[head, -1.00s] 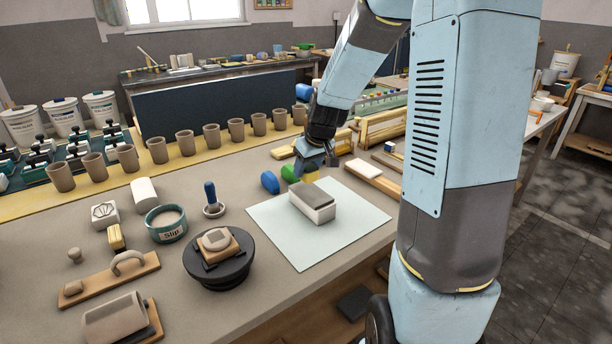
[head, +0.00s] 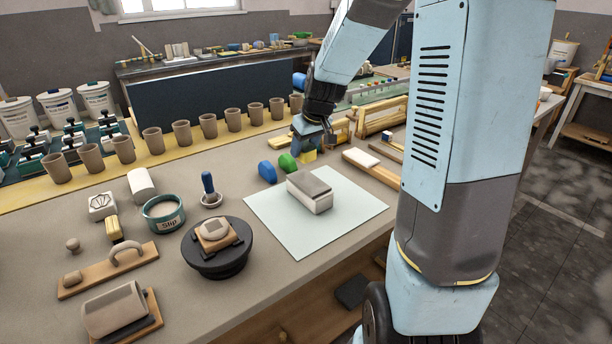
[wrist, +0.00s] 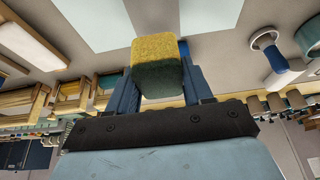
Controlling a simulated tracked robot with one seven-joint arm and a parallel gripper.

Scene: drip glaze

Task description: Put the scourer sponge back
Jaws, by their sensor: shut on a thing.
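The scourer sponge (head: 308,156) is a small block with a yellow face and a dark green face. My gripper (head: 309,146) is shut on it, above the far part of the table, behind the pale mat. In the wrist view the sponge (wrist: 157,52) sits between the two blue fingers of my gripper (wrist: 160,82), with its yellow face toward the top of the picture. A blue rounded block (head: 267,172) and a green one (head: 287,162) lie on the table just left of the sponge.
A white block with a grey top (head: 310,192) stands on the pale mat (head: 342,218). A blue-handled tool (head: 209,187), a slip tub (head: 163,213) and a dark turntable (head: 217,258) stand left of the mat. Several clay cups (head: 208,126) line the back. Wooden boards (head: 371,170) lie right.

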